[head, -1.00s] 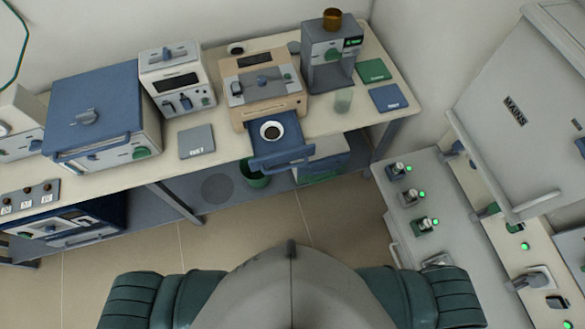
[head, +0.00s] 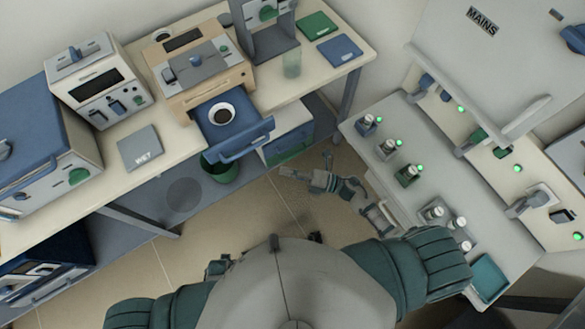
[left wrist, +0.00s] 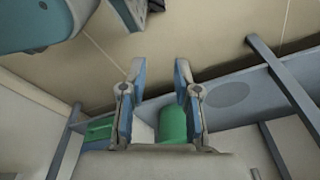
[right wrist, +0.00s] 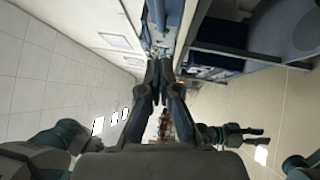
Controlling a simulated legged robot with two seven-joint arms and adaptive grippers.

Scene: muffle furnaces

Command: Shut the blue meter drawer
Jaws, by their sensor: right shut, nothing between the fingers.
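The blue drawer (head: 256,145) is pulled out of the front of the beige meter (head: 200,82) on the bench. A white dish with dark contents (head: 222,113) sits in the drawer. My right gripper (head: 283,173) is shut and empty, in front of and to the right of the drawer and apart from it. It also shows shut in the right wrist view (right wrist: 160,85). My left gripper (left wrist: 158,75) is open and empty in the left wrist view, with the green bin (left wrist: 172,124) behind its fingers. I cannot make it out clearly in the head view.
A grey mat marked WET (head: 140,148) and a clear beaker (head: 292,63) are on the bench. A grey panel with switches (head: 372,145) stands at the right. The floor between is clear.

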